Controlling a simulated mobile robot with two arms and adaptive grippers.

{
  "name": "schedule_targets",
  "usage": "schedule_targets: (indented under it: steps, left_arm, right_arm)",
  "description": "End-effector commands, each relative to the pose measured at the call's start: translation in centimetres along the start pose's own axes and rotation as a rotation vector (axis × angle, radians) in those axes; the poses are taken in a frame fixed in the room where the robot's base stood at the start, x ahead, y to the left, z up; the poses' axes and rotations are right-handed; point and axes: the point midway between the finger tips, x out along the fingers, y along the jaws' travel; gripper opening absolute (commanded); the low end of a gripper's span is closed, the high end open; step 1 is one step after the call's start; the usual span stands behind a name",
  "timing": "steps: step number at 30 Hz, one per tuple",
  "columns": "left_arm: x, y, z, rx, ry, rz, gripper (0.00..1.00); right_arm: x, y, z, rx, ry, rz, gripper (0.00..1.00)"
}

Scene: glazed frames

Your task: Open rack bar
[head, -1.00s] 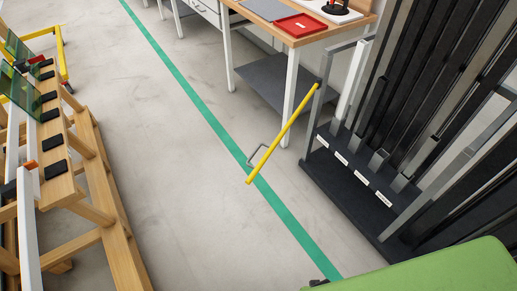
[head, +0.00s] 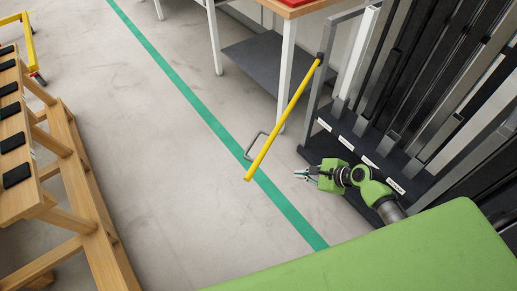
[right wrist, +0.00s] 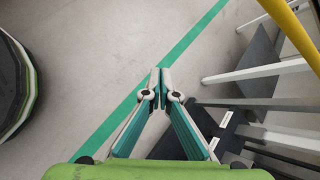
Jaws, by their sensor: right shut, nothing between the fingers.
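The yellow rack bar (head: 282,122) has one end at the grey post of the rack (head: 328,85). Its other end hangs out over the floor, to the lower left. A grey U-shaped handle (head: 252,147) sits on the bar near that free end. My right gripper (head: 297,173) is shut and empty, to the right of the bar's free end and apart from it. In the right wrist view its fingertips (right wrist: 160,72) meet over the floor, and the bar (right wrist: 291,28) crosses the upper right corner. My left gripper is not in view.
Tall dark panels stand in the rack at right, above its dark base (head: 335,150). A workbench (head: 290,8) with white legs and a grey lower shelf (head: 268,58) is behind. A wooden trestle (head: 85,190) stands at left. Floor with a green line (head: 185,92) lies clear between.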

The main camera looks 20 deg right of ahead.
Motion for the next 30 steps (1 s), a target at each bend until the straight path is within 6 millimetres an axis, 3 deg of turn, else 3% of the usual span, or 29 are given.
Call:
schedule_targets:
  steps: [1,3,6,9,12,16,30]
  left_arm:
    - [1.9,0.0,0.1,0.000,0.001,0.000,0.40]
    - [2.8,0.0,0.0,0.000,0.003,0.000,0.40]
    - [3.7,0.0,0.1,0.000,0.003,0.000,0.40]
    - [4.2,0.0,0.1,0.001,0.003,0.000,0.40]
    - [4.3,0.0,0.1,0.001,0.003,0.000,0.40]
    - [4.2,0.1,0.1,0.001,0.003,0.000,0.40]
    - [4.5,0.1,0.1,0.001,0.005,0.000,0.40]
  right_arm:
    - [-0.3,-1.7,2.1,0.086,-0.072,-0.010,0.00]
    - [-1.8,-3.5,5.5,0.206,-0.164,0.001,0.00]
    - [-3.8,-4.8,9.3,0.328,-0.265,0.037,0.00]
    - [-5.3,-5.4,11.8,0.401,-0.325,0.073,0.00]
    - [-5.9,-5.5,13.1,0.435,-0.352,0.094,0.00]
    - [-5.1,-5.7,13.8,0.445,-0.359,0.098,0.00]
    - [2.2,-5.5,16.4,0.443,-0.355,0.096,0.00]
